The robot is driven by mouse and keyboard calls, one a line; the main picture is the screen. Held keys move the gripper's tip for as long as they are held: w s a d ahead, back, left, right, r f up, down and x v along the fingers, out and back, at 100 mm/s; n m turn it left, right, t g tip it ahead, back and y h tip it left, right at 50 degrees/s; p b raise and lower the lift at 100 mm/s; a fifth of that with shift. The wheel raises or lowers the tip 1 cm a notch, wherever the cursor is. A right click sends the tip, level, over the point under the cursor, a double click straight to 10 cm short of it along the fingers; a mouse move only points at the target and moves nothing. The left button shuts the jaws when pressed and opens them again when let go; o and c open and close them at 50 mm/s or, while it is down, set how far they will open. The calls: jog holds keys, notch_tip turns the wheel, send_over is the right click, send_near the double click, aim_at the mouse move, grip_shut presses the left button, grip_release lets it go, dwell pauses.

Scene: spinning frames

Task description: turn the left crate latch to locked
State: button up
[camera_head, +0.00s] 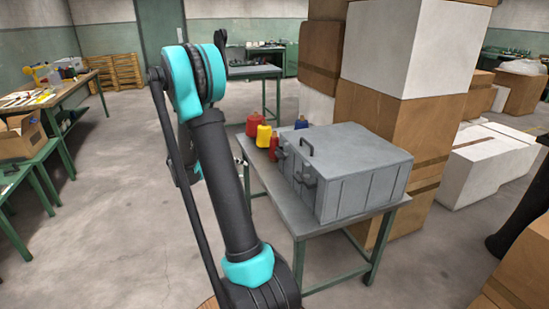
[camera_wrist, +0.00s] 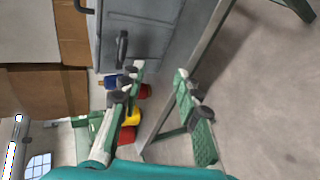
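The grey crate (camera_head: 350,172) stands on a metal-topped table; the wrist view shows part of it (camera_wrist: 150,38). Two dark latches are on its left-facing side. The left latch (camera_head: 281,154) is the farther one, beside the bottles; the other latch (camera_head: 305,180) is nearer and also shows in the wrist view (camera_wrist: 122,48). I cannot tell whether the left latch is locked. In the wrist view a finger partly covers the left latch's area. My gripper (camera_wrist: 160,72) is open with nothing between its fingers, apart from the crate.
Red, yellow and blue bottles stand on the table (camera_head: 267,181) beside the crate; the yellow bottle (camera_head: 264,135) is among them. Stacked cardboard boxes (camera_head: 400,125) rise behind the crate. Green workbenches (camera_head: 60,105) stand at the left. The floor between is clear.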

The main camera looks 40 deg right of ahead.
jog(key=w+d+f+m+g+h, duration=0.1)
jog(key=w+d+g+h, duration=0.1)
jog(key=w+d+h, duration=0.3)
jog(key=m+g, duration=0.1)
send_near(281, 153)
jog(key=f+x, duration=0.1)
jog(key=x, duration=0.6)
dwell(0.3)
jog(key=shift+w, duration=0.1)
jog(key=shift+c, duration=0.6)
jog(key=shift+g, duration=0.4)
grip_shut()
